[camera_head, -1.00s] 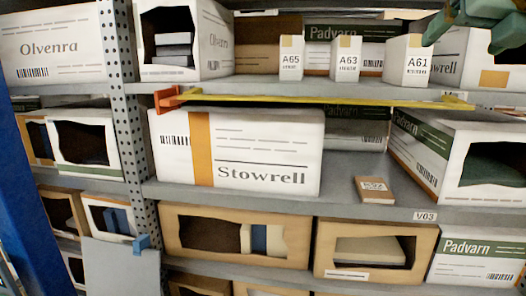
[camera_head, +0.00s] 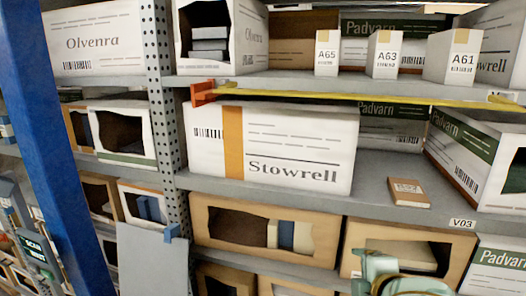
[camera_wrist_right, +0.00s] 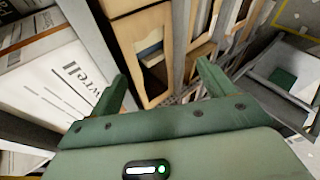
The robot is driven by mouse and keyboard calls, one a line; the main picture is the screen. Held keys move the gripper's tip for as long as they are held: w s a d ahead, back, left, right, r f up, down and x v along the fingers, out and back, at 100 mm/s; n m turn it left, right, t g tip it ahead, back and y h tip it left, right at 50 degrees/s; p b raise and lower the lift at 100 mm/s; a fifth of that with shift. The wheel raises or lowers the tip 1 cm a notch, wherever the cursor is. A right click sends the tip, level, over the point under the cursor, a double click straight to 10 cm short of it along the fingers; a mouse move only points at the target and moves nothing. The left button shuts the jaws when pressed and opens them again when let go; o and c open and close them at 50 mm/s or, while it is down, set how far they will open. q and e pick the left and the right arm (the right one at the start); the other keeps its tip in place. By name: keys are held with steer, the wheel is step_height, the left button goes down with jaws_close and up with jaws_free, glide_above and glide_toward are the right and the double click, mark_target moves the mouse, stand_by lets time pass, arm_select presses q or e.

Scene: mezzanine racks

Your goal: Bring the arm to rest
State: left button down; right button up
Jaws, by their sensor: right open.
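My right gripper shows in the right wrist view (camera_wrist_right: 162,80) with its two green fingers spread apart and nothing between them. Shelves with boxes lie beyond the fingers. In the head view, a pale green part of my right arm (camera_head: 390,276) shows at the bottom right, in front of the lower shelf; the fingers cannot be made out there. My left gripper is not in view.
A white Stowrell box (camera_head: 290,150) sits on the middle shelf, with a small brown box (camera_head: 409,192) to its right. A yellow bar (camera_head: 370,97) runs along the upper shelf edge. Cartons A65 (camera_head: 327,53), A63 (camera_head: 384,54) and A61 (camera_head: 452,57) stand above. A blue post (camera_head: 45,150) stands left.

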steer(key=s+d+f+m+g+h, duration=0.25)
steer(key=s+d+f+m, duration=0.35)
steer(key=s, duration=0.4)
steer(key=s+d+f+m+g+h, duration=0.1)
steer(key=s+d+f+m+h, duration=0.3)
steer(key=s+f, duration=0.55)
steer(key=s+a+f+m+g+y+b, duration=0.15)
steer(key=f+b, duration=0.65)
steer(key=f, duration=1.3)
steer(key=s+a+f+g+y+b, duration=0.25)
steer(key=f+b, duration=0.55)
steer(key=f, duration=1.3)
steer(key=s+f+m+g+y+b, duration=0.1)
steer(key=s+f+b, duration=0.5)
steer(key=s+f, duration=0.4)
steer(key=s+f+m+g+y+b, duration=0.1)
steer(key=s+f+b, duration=0.5)
steer(key=f, duration=1.2)
steer(key=s, duration=0.4)
steer(key=shift+f+m, duration=0.2)
steer(key=shift+m, duration=0.15)
